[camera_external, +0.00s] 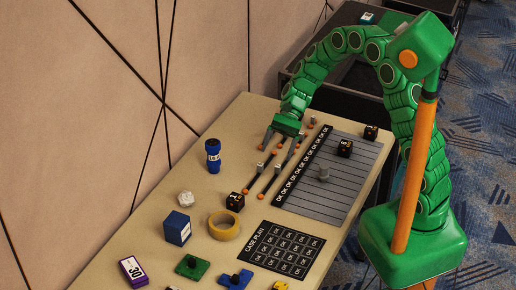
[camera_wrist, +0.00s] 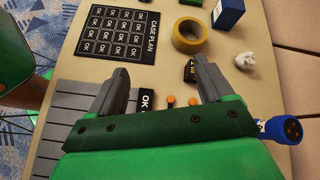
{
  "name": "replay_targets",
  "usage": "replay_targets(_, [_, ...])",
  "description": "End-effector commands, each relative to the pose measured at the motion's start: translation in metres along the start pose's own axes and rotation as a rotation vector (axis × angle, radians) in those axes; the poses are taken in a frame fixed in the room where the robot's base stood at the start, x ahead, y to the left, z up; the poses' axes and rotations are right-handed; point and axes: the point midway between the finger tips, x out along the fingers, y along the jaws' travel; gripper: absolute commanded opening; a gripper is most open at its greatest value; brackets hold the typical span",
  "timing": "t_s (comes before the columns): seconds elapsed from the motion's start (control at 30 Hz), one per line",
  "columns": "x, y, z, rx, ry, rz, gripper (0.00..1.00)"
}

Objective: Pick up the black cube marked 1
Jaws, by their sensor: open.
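Three black cubes with pale markings stand on the table. One cube (camera_external: 235,201) is near the yellow tape roll, a second cube (camera_external: 345,147) is on the grey lined panel, and a third cube (camera_external: 371,132) is at the far right edge. The markings are too small to tell which is 1. My gripper (camera_external: 284,143) is open and empty over the far part of the table. In the wrist view its grey fingers (camera_wrist: 160,70) are spread wide. A black cube (camera_wrist: 190,71) shows beyond them, partly hidden by the right finger.
Thin dark rods with orange ends (camera_external: 269,180) lie below my gripper. A tape roll (camera_external: 224,226), blue box (camera_external: 177,228), crumpled white lump (camera_external: 186,198) and blue cylinder (camera_external: 213,156) stand nearby. A black CASE PLAN sheet (camera_external: 285,248) lies flat in front. The grey panel (camera_external: 322,197) is mostly clear.

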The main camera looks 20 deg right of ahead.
Motion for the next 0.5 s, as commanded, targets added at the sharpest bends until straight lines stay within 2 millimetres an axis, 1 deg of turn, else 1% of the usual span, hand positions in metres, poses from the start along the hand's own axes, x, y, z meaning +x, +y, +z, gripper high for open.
replay_targets(0.03, [0.009, -0.006, -0.007, 0.021, -0.017, -0.006, 0.81])
replay_targets(0.3, [0.049, -0.036, -0.043, 0.127, -0.086, -0.044, 0.81])
replay_targets(0.5, [0.082, -0.052, -0.072, 0.215, -0.134, -0.069, 0.81])
